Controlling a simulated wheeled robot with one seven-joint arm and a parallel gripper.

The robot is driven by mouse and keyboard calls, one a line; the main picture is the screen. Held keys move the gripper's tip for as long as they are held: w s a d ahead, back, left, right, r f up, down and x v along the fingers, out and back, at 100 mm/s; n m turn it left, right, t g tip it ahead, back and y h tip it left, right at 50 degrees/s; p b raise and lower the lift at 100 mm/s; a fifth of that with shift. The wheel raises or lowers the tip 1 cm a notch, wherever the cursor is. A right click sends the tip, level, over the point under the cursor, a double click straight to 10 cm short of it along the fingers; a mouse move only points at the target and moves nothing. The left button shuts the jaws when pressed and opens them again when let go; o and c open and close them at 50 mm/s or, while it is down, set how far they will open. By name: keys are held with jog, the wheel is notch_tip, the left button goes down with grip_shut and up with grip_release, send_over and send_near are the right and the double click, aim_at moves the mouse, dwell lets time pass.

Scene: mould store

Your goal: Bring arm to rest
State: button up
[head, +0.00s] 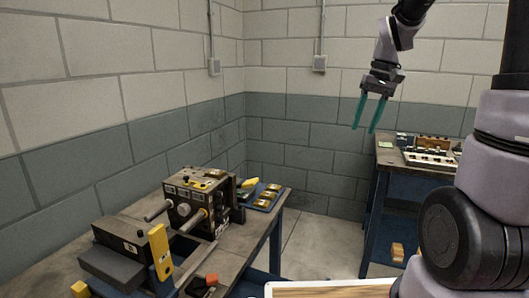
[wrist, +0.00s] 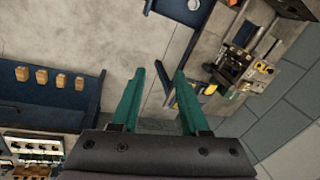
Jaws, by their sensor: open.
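My gripper (head: 368,114) hangs in the air at the upper right of the head view, its teal fingers pointing down. The fingers are apart with nothing between them. In the wrist view my gripper (wrist: 157,80) shows both teal fingers open, with bare floor between and beyond them. It touches nothing. My arm comes down from the top edge of the head view.
A workbench (head: 130,213) at left carries a machine with handles (head: 195,200) and a blue tray (head: 262,196) with yellow pieces. A second bench (head: 385,158) stands at right. Floor (head: 315,240) between them is clear. Block walls (head: 120,140) meet behind.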

jog(key=s+a+r+m+t, duration=0.1)
jog(key=s+r+t, duration=0.2)
jog(key=s, duration=0.4)
jog(key=s+a+r+m+t, duration=0.1)
jog(key=s+r+t, duration=0.2)
jog(key=s+r, duration=0.2)
jog(key=s, duration=0.3)
jog(key=shift+a+r+m, duration=0.15)
jog(key=shift+r+m, duration=0.05)
jog(key=shift+m, duration=0.2)
jog(key=shift+a, duration=0.1)
